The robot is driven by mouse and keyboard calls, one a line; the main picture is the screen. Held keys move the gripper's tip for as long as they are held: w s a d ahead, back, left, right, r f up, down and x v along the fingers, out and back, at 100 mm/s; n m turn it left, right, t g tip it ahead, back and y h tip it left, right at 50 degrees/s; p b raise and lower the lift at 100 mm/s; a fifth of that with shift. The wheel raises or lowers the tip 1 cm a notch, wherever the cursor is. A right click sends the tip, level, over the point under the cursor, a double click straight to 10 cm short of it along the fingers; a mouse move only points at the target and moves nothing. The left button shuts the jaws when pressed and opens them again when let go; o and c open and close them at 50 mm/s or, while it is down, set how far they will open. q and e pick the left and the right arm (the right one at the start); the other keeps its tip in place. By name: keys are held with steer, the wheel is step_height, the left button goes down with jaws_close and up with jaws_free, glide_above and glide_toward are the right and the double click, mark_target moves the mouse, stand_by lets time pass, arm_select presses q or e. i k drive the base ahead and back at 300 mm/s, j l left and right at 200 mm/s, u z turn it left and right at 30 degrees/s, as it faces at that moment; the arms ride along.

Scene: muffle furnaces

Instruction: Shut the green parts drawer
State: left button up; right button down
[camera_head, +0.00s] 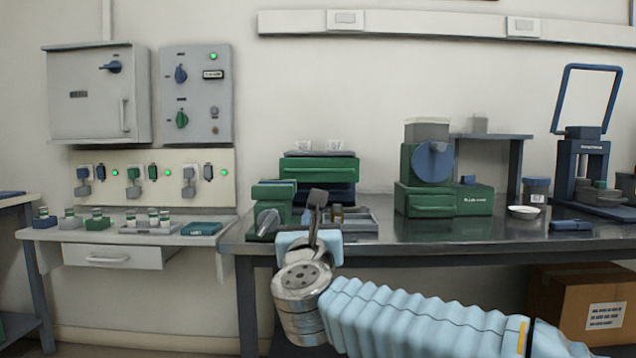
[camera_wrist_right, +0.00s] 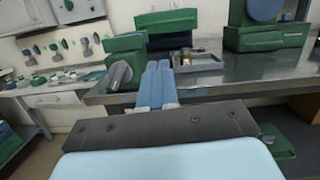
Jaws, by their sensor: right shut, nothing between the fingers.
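A green drawer front with a handle (camera_head: 318,168) sits on top of a dark blue unit at the back of the metal bench. It looks wider than the blue body below and seems to stand out from it. It also shows at the top of the right wrist view (camera_wrist_right: 166,22). My right gripper (camera_head: 318,198) is in front of the bench, below and in front of this drawer, apart from it. Its blue fingers (camera_wrist_right: 158,82) are together and empty. My left gripper is in neither view.
A green device with a grey knob (camera_head: 268,212) stands left of my gripper. A grey tray (camera_head: 362,222) with small items lies to the right. A green machine (camera_head: 440,190) stands further right, with clear bench before it. A cardboard box (camera_head: 575,300) is underneath.

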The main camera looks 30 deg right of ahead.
mark_target(303, 170)
steer(key=i+l, duration=0.7)
